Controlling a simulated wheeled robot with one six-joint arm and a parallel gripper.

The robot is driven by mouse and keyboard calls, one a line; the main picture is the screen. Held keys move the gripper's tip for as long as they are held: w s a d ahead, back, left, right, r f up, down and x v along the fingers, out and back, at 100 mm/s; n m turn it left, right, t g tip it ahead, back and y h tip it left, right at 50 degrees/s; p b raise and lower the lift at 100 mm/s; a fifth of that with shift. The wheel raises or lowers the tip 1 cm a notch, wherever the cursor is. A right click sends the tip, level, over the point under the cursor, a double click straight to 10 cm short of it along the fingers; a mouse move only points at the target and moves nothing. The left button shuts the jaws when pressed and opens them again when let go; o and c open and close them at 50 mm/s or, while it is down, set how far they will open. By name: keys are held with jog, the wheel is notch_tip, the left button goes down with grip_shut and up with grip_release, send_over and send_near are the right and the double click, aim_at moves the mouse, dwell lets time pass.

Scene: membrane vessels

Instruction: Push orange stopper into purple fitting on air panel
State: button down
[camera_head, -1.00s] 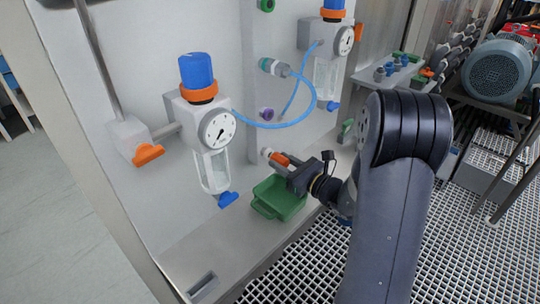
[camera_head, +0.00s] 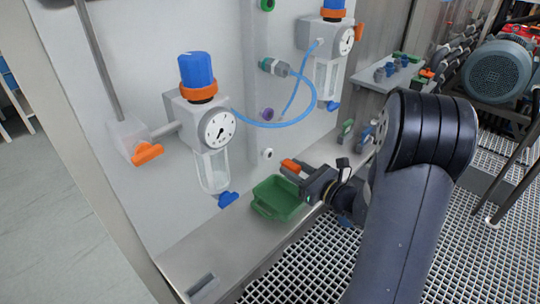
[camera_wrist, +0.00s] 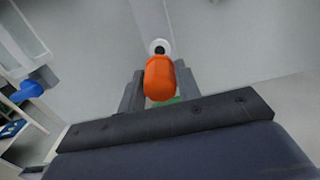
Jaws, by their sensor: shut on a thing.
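The orange stopper (camera_head: 290,166) is held between the jaws of my gripper (camera_head: 300,173), pointing toward the panel with a gap in front of it. In the wrist view the stopper (camera_wrist: 159,78) sits between the two dark fingers (camera_wrist: 159,88). The purple fitting (camera_head: 267,114) is on the panel wall, above and left of the stopper in the head view. I cannot make it out in the wrist view. A white round fitting (camera_head: 267,154) with a dark hole is nearer the stopper; in the wrist view this fitting (camera_wrist: 160,47) appears just beyond the stopper's tip.
A green tray (camera_head: 262,208) stands on the ledge below my gripper. Regulators with gauges (camera_head: 217,129) stick out to the left and upper right.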

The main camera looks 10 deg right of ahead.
jog(key=shift+s+d, duration=0.1)
jog(key=shift+s, duration=0.1)
jog(key=shift+r, duration=0.1)
jog(key=p, duration=1)
send_near(270, 115)
jog(key=shift+s+d, duration=0.1)
jog(key=shift+s, duration=0.05)
jog(key=shift+x, duration=2.9)
jog(key=shift+b, duration=0.6)
jog(key=shift+w+a, duration=0.35)
jog(key=shift+w, duration=0.1)
